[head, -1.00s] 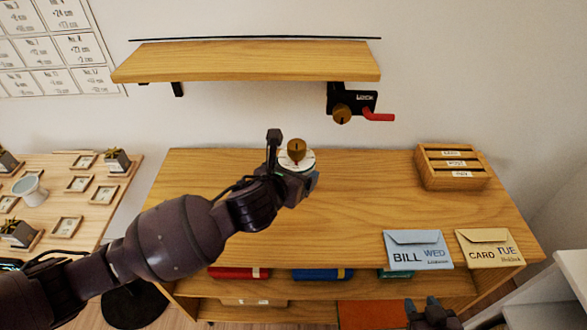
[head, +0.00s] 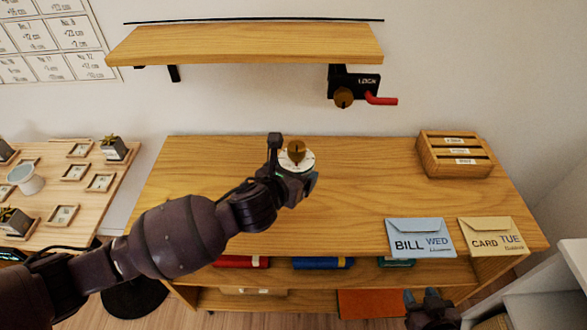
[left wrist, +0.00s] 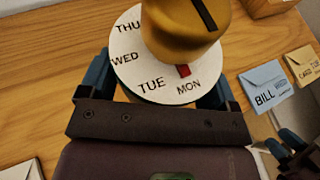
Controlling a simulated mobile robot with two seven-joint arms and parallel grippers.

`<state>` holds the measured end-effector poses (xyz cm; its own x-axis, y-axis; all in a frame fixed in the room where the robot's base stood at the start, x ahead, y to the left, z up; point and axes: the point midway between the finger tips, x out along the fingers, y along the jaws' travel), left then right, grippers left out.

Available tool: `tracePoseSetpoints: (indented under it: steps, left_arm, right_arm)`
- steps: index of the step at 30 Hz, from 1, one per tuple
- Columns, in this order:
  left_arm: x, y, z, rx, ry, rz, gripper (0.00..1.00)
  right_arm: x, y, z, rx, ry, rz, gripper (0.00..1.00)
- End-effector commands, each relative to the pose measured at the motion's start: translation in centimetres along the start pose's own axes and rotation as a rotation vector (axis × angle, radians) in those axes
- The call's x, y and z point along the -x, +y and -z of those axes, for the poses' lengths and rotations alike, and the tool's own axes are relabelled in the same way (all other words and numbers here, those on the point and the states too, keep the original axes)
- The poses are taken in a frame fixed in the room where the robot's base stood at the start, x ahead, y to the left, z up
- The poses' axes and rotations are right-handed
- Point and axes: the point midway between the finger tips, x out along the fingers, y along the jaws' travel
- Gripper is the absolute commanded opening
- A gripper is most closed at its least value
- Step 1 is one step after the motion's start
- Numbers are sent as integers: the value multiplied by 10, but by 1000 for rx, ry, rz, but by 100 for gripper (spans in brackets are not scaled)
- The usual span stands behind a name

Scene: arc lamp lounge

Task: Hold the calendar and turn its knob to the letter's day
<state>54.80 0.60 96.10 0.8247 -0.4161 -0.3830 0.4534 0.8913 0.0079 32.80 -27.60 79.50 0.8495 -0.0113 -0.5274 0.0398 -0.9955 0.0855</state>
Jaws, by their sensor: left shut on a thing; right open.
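The calendar is a round white dial (left wrist: 128,52) with a brass knob (left wrist: 183,30) on top. Its face reads THU, WED, TUE and MON. The knob's red pointer (left wrist: 183,71) points between TUE and MON, nearer MON. My left gripper (head: 291,176) is shut on the calendar, holding it over the desk; its fingers lie on either side of the dial. My right gripper (head: 429,298) is open and empty below the desk's front edge, in front of the letters. A blue letter (head: 420,238) reads BILL WED. A tan letter (head: 490,237) reads CARD TUE.
The wooden desk (head: 350,210) has much clear top. A slotted wooden letter rack (head: 455,155) stands at its back right. A wall shelf (head: 245,45) overhangs, with a black lock (head: 352,84) and red handle (head: 381,100) under it. A side table (head: 75,215) is at left.

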Motion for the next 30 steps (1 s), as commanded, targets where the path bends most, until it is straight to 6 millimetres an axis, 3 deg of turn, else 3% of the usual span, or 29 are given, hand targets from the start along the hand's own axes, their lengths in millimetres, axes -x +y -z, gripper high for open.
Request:
tracePoseSetpoints:
  steps: [15,30]
  left_arm:
    - [-10,0,23,1,-1,1,46]
    - [-19,-1,44,0,-1,1,46]
  right_arm:
    - [1,0,-22,-3,-29,-2,43]
    - [-7,-2,-27,-1,-28,1,43]
